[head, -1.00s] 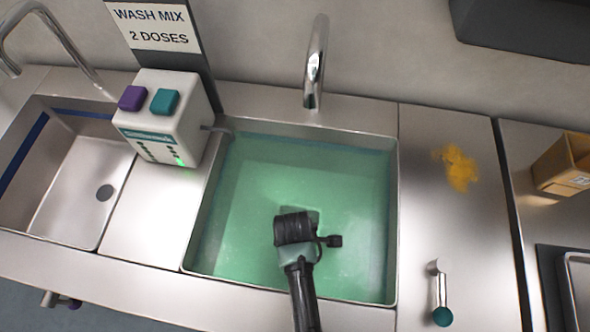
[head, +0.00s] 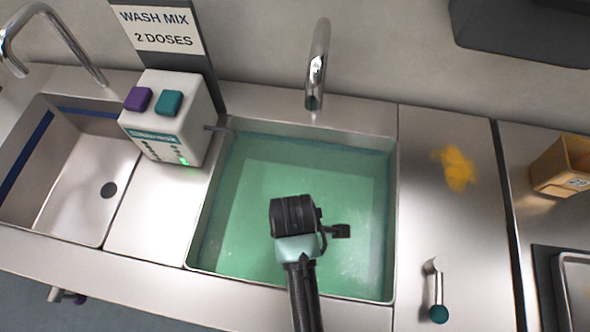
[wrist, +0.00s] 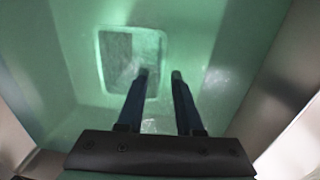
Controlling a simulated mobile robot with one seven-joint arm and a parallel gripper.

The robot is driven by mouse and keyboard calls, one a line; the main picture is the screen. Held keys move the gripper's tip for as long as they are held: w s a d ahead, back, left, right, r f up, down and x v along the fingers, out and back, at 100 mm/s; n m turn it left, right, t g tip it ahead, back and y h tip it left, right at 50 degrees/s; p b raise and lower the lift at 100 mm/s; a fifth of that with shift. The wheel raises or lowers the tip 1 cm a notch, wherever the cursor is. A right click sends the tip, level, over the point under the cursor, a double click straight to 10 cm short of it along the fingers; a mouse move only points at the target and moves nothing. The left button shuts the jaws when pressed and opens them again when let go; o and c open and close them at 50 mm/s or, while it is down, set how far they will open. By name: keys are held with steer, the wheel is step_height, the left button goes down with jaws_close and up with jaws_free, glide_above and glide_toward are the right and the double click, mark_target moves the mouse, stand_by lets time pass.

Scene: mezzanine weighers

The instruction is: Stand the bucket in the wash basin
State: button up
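The wash basin (head: 394,215) is a square steel basin with green liquid in it, in the middle of the head view. My gripper (wrist: 160,73) is over the basin, pointing down. Its two dark fingers stand apart with nothing between them. In the wrist view a pale rectangular rim with a grey inside (wrist: 118,60) lies beneath, just beyond and left of the fingertips, in or under the green liquid. It may be the bucket, but I cannot tell for sure. In the head view my gripper covers that spot, and no other clear bucket shows.
A tap (head: 317,65) hangs over the basin's back edge. A white dispenser (head: 165,125) with purple and teal buttons stands to the left, beside an empty sink (head: 85,180). To the right are a yellow stain (head: 456,168), a teal-tipped lever (head: 437,295) and a tan box (head: 560,165).

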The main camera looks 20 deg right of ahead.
steer(key=w+r+m+t+h, duration=0.15)
steer(key=w+r+t, duration=0.25)
steer(key=w+r, duration=0.5)
steer(key=w+r+m+t, duration=0.2)
steer(key=w+r+t, duration=0.3)
steer(key=r, duration=0.9)
steer(key=w+r+m+t, duration=0.2)
steer(key=w+r+t, duration=0.2)
steer(key=w+r, duration=0.5)
steer(key=s+a+r+m+t, duration=0.1)
steer(key=s+a+r+t, duration=0.15)
steer(key=r, duration=0.65)
steer(key=s+a+r+m+t, duration=0.1)
steer(key=r+t, duration=0.2)
steer(key=r, duration=0.5)
steer(key=s+a+r+m+t, duration=0.1)
steer(key=s+a+r+t, duration=0.15)
steer(key=r, duration=0.65)
steer(key=s+a+r+m+t+y, duration=0.2)
steer(key=s+r+t, duration=0.3)
steer(key=r, duration=0.8)
steer(key=s, duration=0.3)
steer(key=shift+s+a+m+t, duration=0.2)
steer(key=shift+a+m+t, duration=0.05)
steer(key=shift+m+t, duration=0.1)
